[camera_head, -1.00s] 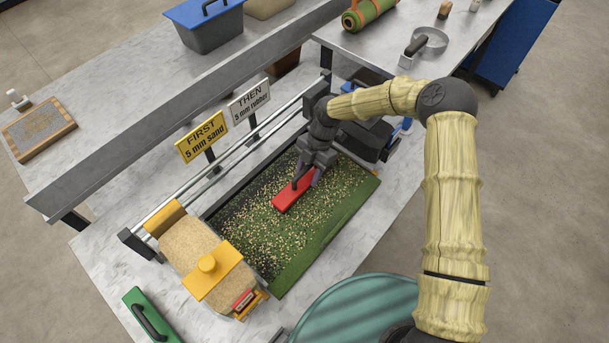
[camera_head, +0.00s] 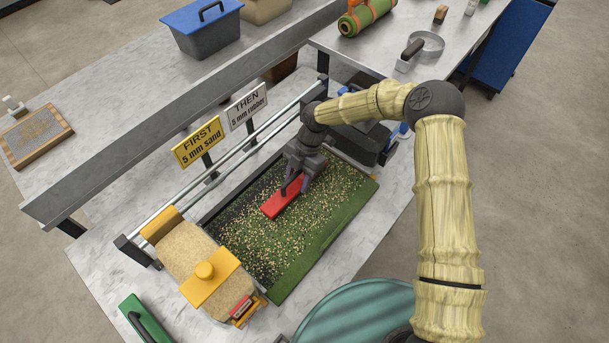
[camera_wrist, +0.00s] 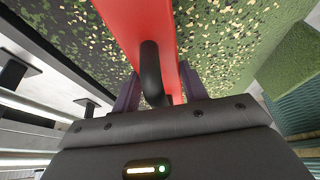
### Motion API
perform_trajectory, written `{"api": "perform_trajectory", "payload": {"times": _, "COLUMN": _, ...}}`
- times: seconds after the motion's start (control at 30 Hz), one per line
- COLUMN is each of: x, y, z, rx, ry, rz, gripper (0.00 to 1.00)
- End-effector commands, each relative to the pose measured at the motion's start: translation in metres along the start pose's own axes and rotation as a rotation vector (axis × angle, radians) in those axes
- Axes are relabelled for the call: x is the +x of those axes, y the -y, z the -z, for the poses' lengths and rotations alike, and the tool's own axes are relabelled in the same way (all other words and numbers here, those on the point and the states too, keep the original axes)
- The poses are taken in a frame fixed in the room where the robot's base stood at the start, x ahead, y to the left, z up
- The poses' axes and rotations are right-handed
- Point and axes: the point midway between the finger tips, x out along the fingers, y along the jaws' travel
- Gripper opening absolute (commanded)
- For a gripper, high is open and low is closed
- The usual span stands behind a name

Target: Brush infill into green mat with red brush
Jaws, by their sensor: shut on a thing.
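My gripper (camera_head: 296,184) is shut on the black handle of the red brush (camera_head: 272,208). In the wrist view the red brush (camera_wrist: 140,25) reaches up out of frame, with its curved black handle (camera_wrist: 153,75) between my fingers. The brush lies over the green mat (camera_head: 318,238), whose surface carries scattered tan grains. The grains are thick across the middle and left. A strip along the mat's right front edge looks plain green. The brush's bristles are hidden, so I cannot tell how firmly it touches.
A yellow sign (camera_head: 199,142) reads FIRST 5 mm sand; a white sign (camera_head: 247,105) reads THEN 5 mm rubber. A green tool (camera_head: 143,318) lies front left. A dark machine (camera_head: 362,139) stands behind the mat.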

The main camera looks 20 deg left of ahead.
Motion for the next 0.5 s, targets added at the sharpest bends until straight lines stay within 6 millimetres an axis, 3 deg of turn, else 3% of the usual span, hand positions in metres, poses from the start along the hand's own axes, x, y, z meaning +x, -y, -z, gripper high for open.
{"api": "perform_trajectory", "payload": {"times": 0.5, "x": 0.015, "y": -0.018, "z": 0.036, "rx": -0.002, "ry": -0.001, "rz": 0.0, "gripper": 0.17}}
